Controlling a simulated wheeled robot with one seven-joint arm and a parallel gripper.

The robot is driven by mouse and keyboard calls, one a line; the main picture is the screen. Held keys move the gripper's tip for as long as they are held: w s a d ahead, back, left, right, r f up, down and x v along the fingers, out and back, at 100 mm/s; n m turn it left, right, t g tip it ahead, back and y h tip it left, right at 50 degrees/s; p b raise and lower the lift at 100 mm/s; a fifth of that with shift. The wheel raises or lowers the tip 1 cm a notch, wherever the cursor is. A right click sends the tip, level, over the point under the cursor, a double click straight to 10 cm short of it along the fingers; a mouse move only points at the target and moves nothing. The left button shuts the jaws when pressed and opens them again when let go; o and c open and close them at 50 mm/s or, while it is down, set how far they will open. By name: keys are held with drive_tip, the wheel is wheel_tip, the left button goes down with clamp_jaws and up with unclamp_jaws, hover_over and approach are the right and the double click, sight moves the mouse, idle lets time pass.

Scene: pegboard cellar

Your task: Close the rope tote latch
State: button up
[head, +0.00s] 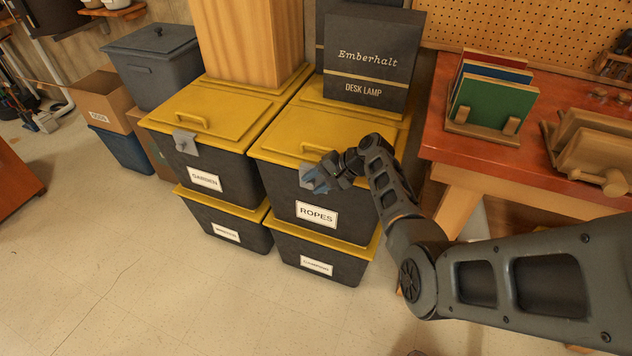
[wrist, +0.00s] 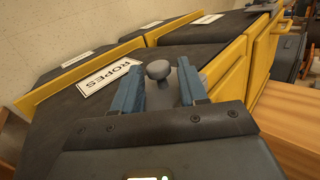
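The rope tote (head: 283,186) is a dark bin with a yellow lid and a white ROPES label (head: 316,214). It sits at the top of the right stack. My gripper (head: 317,180) is at its front, just above the label, and covers most of its grey latch. In the wrist view my gripper (wrist: 159,78) is open, with one blue-grey finger on each side of the latch's round grey knob (wrist: 158,70). A gap shows between the knob and each finger. The ROPES label (wrist: 108,76) is at left. I cannot tell the latch's exact angle.
The garden tote (head: 217,172) with its own grey latch (head: 186,142) stands at left. A desk lamp box (head: 368,60) rests on the rope tote's lid. A red-topped workbench (head: 475,150) stands at right. The floor in front of the totes is clear.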

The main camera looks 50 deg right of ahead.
drive_tip(key=shift+o, duration=0.9)
drive_tip(key=shift+s+r, duration=0.1)
drive_tip(key=p+v, duration=0.6)
drive_tip(key=v, duration=0.1)
drive_tip(key=shift+s+r, duration=0.15)
drive_tip(key=shift+s, duration=0.1)
drive_tip(key=shift+d, duration=0.1)
